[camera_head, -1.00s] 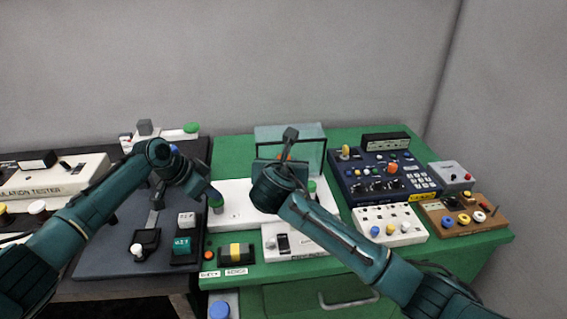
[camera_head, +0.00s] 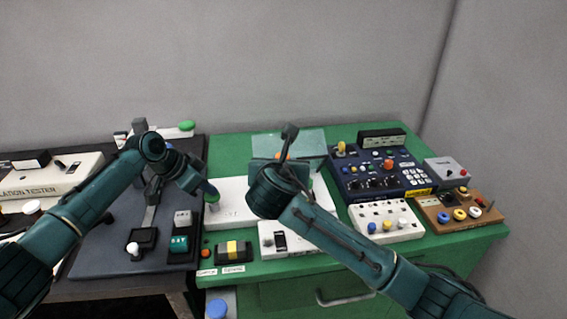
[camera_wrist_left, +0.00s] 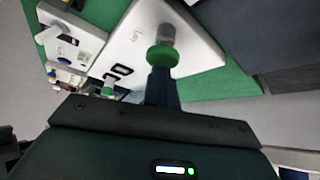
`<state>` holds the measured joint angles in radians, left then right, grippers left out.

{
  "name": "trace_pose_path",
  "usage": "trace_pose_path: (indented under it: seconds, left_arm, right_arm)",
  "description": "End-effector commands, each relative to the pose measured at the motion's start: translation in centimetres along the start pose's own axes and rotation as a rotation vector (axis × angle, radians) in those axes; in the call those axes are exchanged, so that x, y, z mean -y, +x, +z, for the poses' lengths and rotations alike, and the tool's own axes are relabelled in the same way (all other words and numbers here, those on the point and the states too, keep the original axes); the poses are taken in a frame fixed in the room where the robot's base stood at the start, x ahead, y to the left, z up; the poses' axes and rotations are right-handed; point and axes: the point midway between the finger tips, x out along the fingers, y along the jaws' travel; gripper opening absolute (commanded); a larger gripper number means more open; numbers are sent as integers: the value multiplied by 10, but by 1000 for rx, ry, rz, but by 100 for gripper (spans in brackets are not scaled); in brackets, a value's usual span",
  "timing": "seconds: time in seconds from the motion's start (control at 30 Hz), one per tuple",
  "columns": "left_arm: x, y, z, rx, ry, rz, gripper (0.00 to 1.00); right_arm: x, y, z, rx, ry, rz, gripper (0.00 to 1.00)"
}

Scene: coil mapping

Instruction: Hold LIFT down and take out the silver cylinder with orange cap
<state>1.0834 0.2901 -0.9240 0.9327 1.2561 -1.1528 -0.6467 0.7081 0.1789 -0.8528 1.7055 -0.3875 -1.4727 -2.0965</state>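My left gripper (camera_head: 211,192) appears shut and empty, its fingertips at a green-capped button on a grey stem (camera_wrist_left: 162,56) at the left end of a white unit (camera_head: 228,214). In the left wrist view the closed fingers (camera_wrist_left: 162,86) overlap the cap's near edge. No LIFT label can be read. No silver body can be made out. A clear cover (camera_head: 308,143) lies low behind.
A second green-topped part shows in the left wrist view (camera_wrist_left: 108,89). A blue control panel (camera_head: 372,168), a white socket box (camera_head: 386,224) and a brown terminal board (camera_head: 455,212) stand to the right. A black-yellow block (camera_head: 233,251) sits at the front edge. Bare green bench shows at back left.

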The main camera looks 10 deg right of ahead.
Motion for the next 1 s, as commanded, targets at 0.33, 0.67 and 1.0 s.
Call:
trace_pose_path:
  seconds: [0.33, 0.67, 1.0]
  left_arm:
    - [0, -21, -15, -2, 2, 0, 0]
    - [0, -41, -28, -2, 2, -2, 0]
    - [0, -57, -39, -2, 1, -1, 0]
  right_arm:
    - [0, 0, 0, 1, 1, 1, 4]
    - [0, 0, 0, 1, 1, 1, 4]
    - [0, 0, 0, 1, 1, 1, 4]
